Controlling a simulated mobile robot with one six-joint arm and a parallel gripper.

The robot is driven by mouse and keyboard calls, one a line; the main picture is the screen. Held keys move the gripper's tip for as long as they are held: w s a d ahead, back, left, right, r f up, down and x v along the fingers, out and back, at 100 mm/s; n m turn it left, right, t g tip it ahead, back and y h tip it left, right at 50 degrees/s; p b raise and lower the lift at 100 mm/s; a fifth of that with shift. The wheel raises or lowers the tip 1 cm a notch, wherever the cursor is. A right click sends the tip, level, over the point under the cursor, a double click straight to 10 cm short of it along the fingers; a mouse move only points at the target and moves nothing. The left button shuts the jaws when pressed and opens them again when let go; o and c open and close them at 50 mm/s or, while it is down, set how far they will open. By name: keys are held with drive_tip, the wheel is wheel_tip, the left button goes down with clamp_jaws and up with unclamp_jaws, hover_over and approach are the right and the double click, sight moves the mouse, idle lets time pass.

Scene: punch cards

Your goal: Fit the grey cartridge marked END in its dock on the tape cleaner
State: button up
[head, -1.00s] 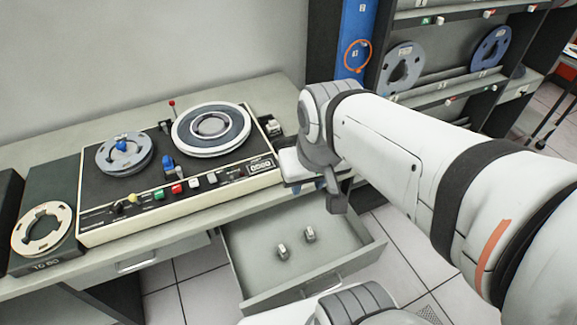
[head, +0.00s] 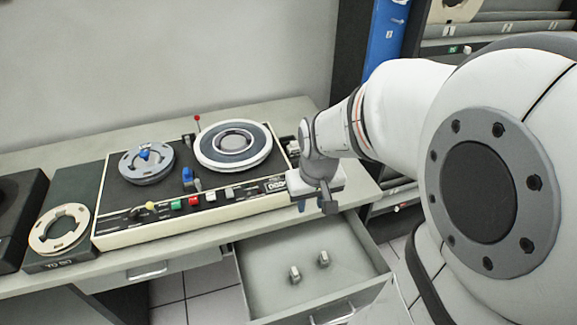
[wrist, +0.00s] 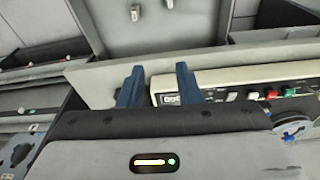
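Two small grey cartridges lie in the open drawer, one at the left (head: 295,273) and one at the right (head: 323,258). They are too small for me to read any marking, so I cannot tell which is END. The tape cleaner (head: 190,185) stands on the counter behind the drawer. A small light fitting (head: 293,147) is at its right side; I cannot tell whether it is the dock. My gripper (head: 304,204) is above the counter's front edge, by the machine's right front corner. In the wrist view its two blue fingers (wrist: 159,72) stand apart with nothing between them.
The drawer (head: 262,292) is pulled out below the counter (head: 360,195). A box with a cream reel (head: 60,232) is left of the machine. A blue panel (head: 385,45) and shelves stand at the back right.

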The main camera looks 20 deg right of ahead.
drive_tip(key=w+d+f+g+b, duration=0.1)
drive_tip(key=w+d+f, duration=0.1)
drive_tip(key=f, duration=0.4)
drive_tip(key=w+d+f+b, duration=0.1)
drive_tip(key=w+d+f, duration=0.1)
drive_tip(key=f, duration=0.4)
drive_tip(key=g+b, duration=0.1)
hover_over(324, 255)
wheel_tip(324, 255, down, 12)
drive_tip(key=shift+m, duration=0.3)
wheel_tip(324, 255, down, 10)
drive_tip(key=b, duration=0.8)
drive_tip(key=shift+d, duration=0.1)
drive_tip(key=shift+c, duration=0.4)
clamp_jaws()
drive_tip(key=shift+r+p, duration=2.1)
drive_tip(key=shift+r, duration=1)
